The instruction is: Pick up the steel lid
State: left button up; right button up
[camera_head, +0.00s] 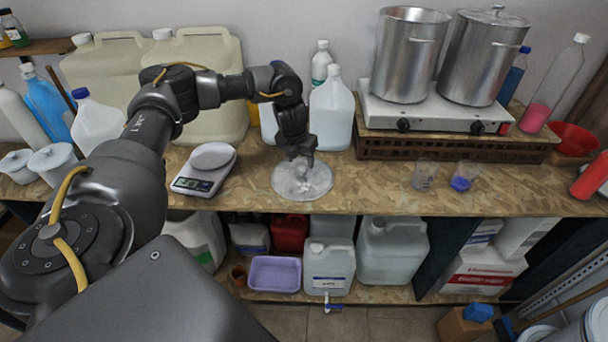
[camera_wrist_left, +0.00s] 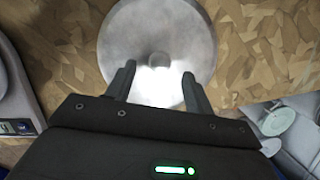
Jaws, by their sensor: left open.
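The round steel lid (camera_head: 316,184) lies flat on the wooden worktop, near its front edge and right of the kitchen scale. My left gripper (camera_head: 300,164) is above the lid, pointing down. In the left wrist view the lid (camera_wrist_left: 125,45) is below and ahead of the fingers, with its small knob (camera_wrist_left: 158,60) centred in the gap. The left gripper (camera_wrist_left: 158,80) is open and empty, one finger to each side of the knob's line. I cannot tell the exact height between fingertips and knob. My right gripper is not in view.
A kitchen scale (camera_head: 205,170) stands left of the lid. White jugs (camera_head: 332,112) stand behind it. Two small beakers (camera_head: 423,176) stand to the right. Two steel pots (camera_head: 408,55) stand on a hotplate (camera_head: 425,115); the right one is lidded. Worktop between lid and beakers is clear.

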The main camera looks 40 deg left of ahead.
aim_at(302, 169)
pick_arm(q)
jog(key=shift+s+a, duration=0.15)
jog(key=shift+s, duration=0.15)
jog(key=shift+f+p, duration=0.3)
jog(key=shift+p, duration=0.4)
jog(key=x, duration=0.2)
jog(key=p+x, duration=0.1)
jog(key=x, duration=0.1)
jog(key=shift+w+d+r, duration=0.1)
jog(key=shift+w+d, duration=0.1)
jog(key=shift+d, duration=0.05)
jog(key=shift+w+f, duration=0.1)
jog(key=shift+f, duration=0.1)
jog(key=shift+c, duration=0.5)
grip_shut()
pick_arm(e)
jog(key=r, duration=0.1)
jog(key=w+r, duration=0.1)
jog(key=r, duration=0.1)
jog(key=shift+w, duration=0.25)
